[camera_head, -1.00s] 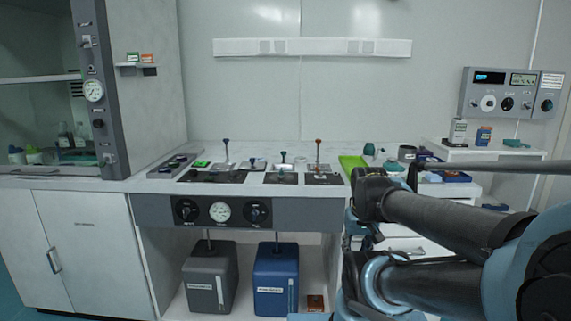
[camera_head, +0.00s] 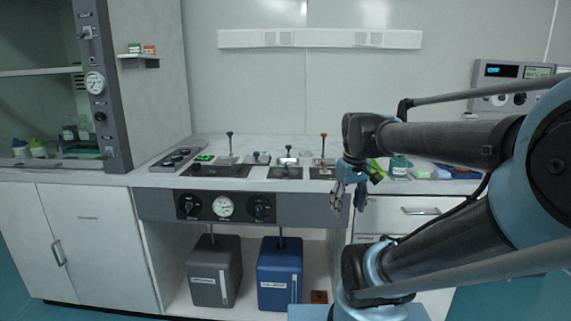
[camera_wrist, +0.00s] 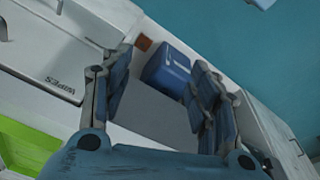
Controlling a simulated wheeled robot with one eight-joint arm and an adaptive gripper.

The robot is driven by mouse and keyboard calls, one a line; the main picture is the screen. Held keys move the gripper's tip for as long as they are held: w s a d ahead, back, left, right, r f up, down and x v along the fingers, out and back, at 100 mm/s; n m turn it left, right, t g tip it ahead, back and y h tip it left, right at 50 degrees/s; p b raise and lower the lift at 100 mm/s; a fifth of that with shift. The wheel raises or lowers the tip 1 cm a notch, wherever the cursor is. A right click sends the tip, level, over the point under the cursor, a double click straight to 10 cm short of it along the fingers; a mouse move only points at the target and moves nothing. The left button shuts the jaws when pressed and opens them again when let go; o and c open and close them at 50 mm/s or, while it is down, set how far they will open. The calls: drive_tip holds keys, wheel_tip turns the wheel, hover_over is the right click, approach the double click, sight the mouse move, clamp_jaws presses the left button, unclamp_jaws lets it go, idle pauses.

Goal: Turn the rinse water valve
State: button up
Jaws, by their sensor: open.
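Two round black knobs, one at the left (camera_head: 190,206) and one at the right (camera_head: 261,208), flank a white gauge (camera_head: 224,207) on the grey front panel of the bench. Labels are too small to read, so I cannot tell which one is the rinse water valve. My gripper (camera_head: 348,196) is open and empty, pointing down just right of the panel's right end, apart from the knobs and taps. In the wrist view my gripper (camera_wrist: 163,65) shows its fingers spread with nothing between them.
Below the bench stand a grey container (camera_head: 213,272), a blue container (camera_head: 280,275) and a small brown box (camera_head: 319,297). White drawers (camera_head: 420,211) are right of my gripper. A fume hood frame (camera_head: 100,90) rises at the left. The space before the panel is clear.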

drive_tip(key=w+a+r+n+g, duration=0.1)
drive_tip(key=w+a+r+n, duration=0.3)
drive_tip(key=w+r, duration=0.3)
drive_tip(key=w+a+r+n, duration=0.3)
drive_tip(key=w+a+r, duration=0.1)
drive_tip(key=w+r, duration=0.35)
wheel_tip(320, 180, up, 7)
drive_tip(key=n, duration=0.7)
hover_over(286, 163)
drive_tip(key=shift+g, duration=0.4)
wheel_tip(286, 163, down, 17)
clamp_jaws()
unclamp_jaws()
drive_tip(key=shift+r, duration=0.15)
wheel_tip(286, 163, up, 12)
